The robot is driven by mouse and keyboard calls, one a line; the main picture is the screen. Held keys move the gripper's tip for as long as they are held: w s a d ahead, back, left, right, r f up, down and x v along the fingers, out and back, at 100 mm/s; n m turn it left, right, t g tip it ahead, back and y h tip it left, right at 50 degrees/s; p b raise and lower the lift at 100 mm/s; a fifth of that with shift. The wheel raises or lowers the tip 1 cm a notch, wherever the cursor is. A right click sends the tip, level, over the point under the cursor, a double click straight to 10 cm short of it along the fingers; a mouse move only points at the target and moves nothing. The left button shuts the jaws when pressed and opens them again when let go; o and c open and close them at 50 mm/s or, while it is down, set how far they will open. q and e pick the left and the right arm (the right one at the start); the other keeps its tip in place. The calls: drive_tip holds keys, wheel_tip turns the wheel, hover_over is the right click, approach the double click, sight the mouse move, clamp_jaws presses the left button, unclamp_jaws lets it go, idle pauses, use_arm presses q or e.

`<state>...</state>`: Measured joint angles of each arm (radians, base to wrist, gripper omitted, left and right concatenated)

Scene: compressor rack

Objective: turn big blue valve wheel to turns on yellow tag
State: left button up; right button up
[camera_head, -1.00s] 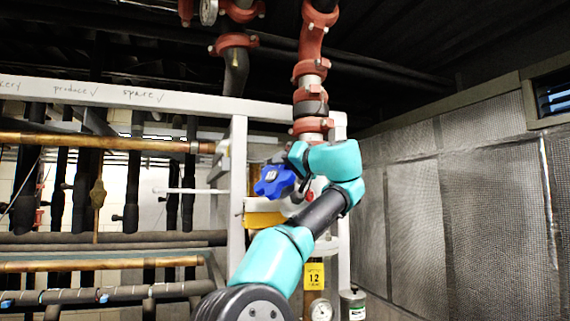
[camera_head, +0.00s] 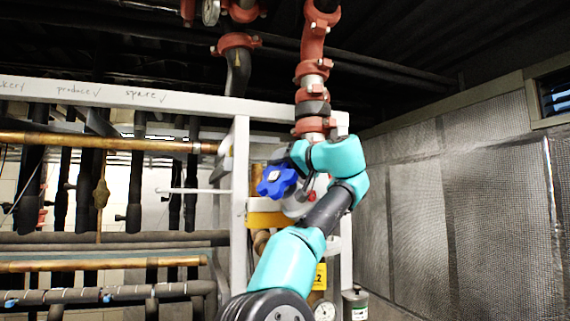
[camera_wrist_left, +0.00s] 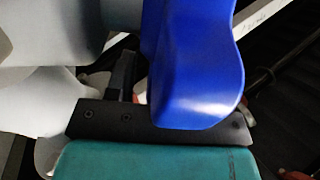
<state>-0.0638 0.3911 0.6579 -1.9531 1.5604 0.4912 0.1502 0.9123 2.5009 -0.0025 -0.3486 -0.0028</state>
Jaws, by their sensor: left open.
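The big blue valve wheel (camera_head: 277,180) has rounded lobes and sits left of the red pipe, in front of the white frame. In the left wrist view the wheel (camera_wrist_left: 190,70) looms large, right up against my gripper's dark front plate. My left gripper (camera_head: 301,186) is at the wheel's right side and open. One dark finger shows left of the blue lobe in the wrist view; the other is hidden, and I cannot tell whether they touch the wheel. The yellow tag (camera_head: 321,275) hangs below, partly covered by my arm; only a "2" shows. My right gripper is not in view.
Red couplings and a pipe (camera_head: 313,75) rise above the wheel. The white frame post (camera_head: 239,190) stands close on its left. A yellow bracket (camera_head: 266,218) lies just below. A round gauge (camera_head: 324,312) and a canister (camera_head: 355,304) are low down. A mesh wall (camera_head: 450,210) closes the right.

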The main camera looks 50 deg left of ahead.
use_arm(q)
drive_tip(key=w+d, duration=0.2)
drive_tip(key=d, duration=1.5)
drive_tip(key=shift+d, duration=0.2)
drive_tip(key=shift+r, duration=0.1)
